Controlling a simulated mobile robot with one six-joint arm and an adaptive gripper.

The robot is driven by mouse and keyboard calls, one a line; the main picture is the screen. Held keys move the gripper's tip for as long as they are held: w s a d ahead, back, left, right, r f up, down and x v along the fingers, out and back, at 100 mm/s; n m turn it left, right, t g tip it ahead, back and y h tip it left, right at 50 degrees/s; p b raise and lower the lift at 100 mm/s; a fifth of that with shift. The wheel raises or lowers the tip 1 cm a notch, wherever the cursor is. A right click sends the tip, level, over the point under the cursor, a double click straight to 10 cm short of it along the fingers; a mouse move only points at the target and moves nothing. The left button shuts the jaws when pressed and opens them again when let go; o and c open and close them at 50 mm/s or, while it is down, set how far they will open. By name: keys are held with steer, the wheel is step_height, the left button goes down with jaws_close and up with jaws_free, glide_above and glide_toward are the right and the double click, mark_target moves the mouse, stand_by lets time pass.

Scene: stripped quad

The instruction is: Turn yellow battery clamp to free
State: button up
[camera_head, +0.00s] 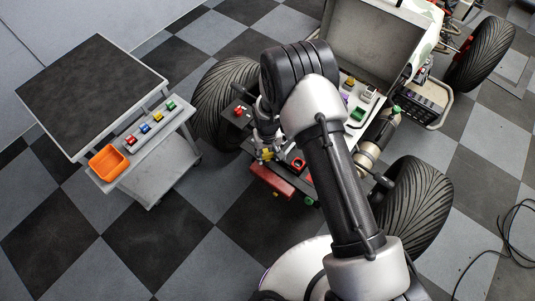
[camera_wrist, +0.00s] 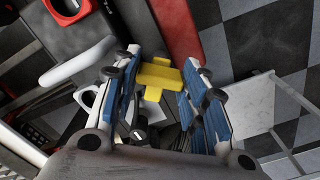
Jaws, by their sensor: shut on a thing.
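The yellow battery clamp (camera_head: 267,155) sits at the near end of the stripped quad, left of my arm. In the wrist view the yellow clamp (camera_wrist: 158,76) is a small cross-shaped piece between the blue-padded fingers of my gripper (camera_wrist: 161,66). My gripper (camera_head: 264,147) is shut on it, with the fingers on its two sides. My gripper hides part of the clamp in the head view, and its lower mounting is unclear in the wrist view.
A red bar (camera_head: 271,182) lies across the quad's near end, close to the clamp. Large tyres (camera_head: 413,212) flank it. A cart (camera_head: 92,90) at left carries an orange bin (camera_head: 108,162) and several small coloured pieces. Cables (camera_head: 513,232) lie on the floor at right.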

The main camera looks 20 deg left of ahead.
mark_target(268, 154)
steer(key=n, duration=0.3)
steer(key=shift+f+n+b, duration=0.1)
steer(key=shift+n+b, duration=0.6)
steer(key=shift+n, duration=1.5)
steer(key=o, duration=1.1)
steer(key=shift+c, duration=0.2)
step_height(268, 154, up, 12)
